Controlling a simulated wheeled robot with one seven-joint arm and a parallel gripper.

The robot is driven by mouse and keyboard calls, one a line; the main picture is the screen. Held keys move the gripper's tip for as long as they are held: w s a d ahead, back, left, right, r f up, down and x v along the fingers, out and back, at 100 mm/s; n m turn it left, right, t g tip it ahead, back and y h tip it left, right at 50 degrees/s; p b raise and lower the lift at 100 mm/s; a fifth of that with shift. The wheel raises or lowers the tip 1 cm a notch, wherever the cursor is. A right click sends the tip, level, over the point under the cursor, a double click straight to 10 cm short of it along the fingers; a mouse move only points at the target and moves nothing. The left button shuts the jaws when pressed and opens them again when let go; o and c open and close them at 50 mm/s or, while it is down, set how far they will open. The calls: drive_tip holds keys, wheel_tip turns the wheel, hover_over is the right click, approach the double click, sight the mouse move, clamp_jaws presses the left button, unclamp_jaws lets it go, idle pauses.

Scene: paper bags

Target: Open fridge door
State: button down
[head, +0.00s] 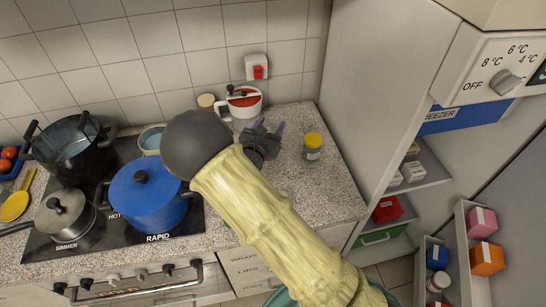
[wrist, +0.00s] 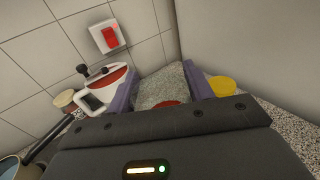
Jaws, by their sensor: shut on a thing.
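The fridge (head: 375,90) stands at the right in the head view, and its interior shelves show. Its door (head: 515,165) stands open at the right edge, with pink and orange boxes in its racks. The door's handle is not visible. My gripper (head: 268,132) is over the counter, left of the fridge and well apart from the door. In the wrist view its purple fingers (wrist: 160,95) are spaced apart, with a small red thing (wrist: 170,103) low between them. That thing is mostly hidden, and I cannot tell what it is.
A yellow-lidded jar (head: 313,146) stands right of my gripper on the speckled counter (head: 335,190). A white kettle-like pot (head: 243,108) stands behind. A blue pot (head: 150,200) and other pots are on the hob at left. Floor shows between counter and fridge door.

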drive_tip(key=f, duration=0.2)
drive_tip(key=f+p, duration=0.1)
drive_tip(key=f, duration=0.2)
drive_tip(key=shift+w+d+p, duration=0.15)
drive_tip(key=shift+d+p, duration=0.05)
drive_tip(key=shift+p, duration=0.1)
drive_tip(key=shift+f, duration=0.25)
drive_tip(key=shift+a+f, duration=0.15)
drive_tip(key=shift+a, duration=0.15)
drive_tip(key=shift+s, duration=0.2)
drive_tip(key=shift+w+d+f+p, duration=0.1)
drive_tip(key=shift+f+p, duration=0.5)
drive_tip(key=shift+f, duration=1.45)
drive_tip(key=shift+f, duration=0.1)
drive_tip(key=c, duration=0.6)
unclamp_jaws()
